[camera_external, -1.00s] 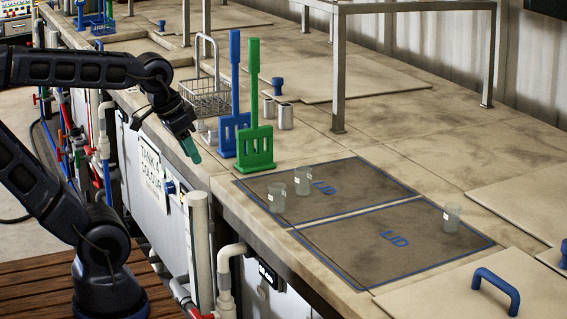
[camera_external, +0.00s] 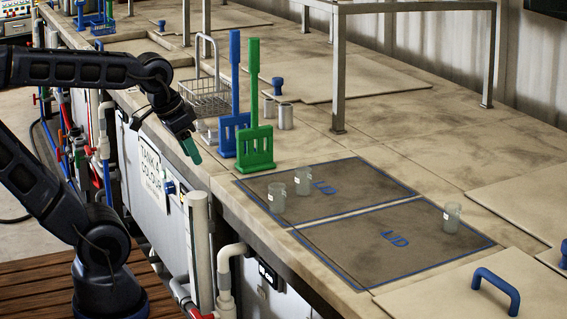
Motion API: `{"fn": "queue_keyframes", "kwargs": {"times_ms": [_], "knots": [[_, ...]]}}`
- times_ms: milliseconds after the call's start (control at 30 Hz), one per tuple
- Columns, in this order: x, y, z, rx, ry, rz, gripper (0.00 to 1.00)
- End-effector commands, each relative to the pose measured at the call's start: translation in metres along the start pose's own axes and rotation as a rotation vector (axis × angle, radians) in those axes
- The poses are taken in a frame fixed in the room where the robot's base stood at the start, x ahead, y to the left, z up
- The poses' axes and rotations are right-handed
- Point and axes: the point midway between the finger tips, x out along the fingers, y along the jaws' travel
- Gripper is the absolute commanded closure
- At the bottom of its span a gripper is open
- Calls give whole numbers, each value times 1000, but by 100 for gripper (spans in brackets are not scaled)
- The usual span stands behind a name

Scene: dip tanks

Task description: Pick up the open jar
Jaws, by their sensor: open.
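Three small clear jars with white labels stand upright on the dark, blue-outlined lid areas of the bench. Two are close together at the left: a front-left jar (camera_external: 277,204) and a jar just behind it (camera_external: 303,188). A third jar (camera_external: 452,224) stands apart at the right. I cannot tell at this size which of them is open. My gripper (camera_external: 192,150), with teal fingertips, is open and empty. It hangs above the bench's front edge, left of the blue and green racks and well away from the jars.
A blue rack (camera_external: 232,128) and a green rack (camera_external: 255,148) with tall handles stand between my gripper and the jars. Behind are a wire basket (camera_external: 209,98), a metal canister (camera_external: 286,116) and a metal frame (camera_external: 339,75). A blue handle (camera_external: 497,285) rises at front right. The lid areas between the jars are clear.

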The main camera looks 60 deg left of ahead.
Motion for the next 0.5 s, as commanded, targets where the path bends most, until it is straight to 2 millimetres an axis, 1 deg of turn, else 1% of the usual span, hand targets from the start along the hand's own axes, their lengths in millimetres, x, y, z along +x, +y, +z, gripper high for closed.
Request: {"fn": "queue_keyframes", "kwargs": {"times_ms": [33, 67, 367, 500], "knots": [[0, 0, 0, 0, 0, 0, 46], [0, 0, 0, 0, 0, 0, 40], [0, 0, -1, 7, -2, 0, 40], [1, 3, -12, 89, -25, 5, 40]]}}
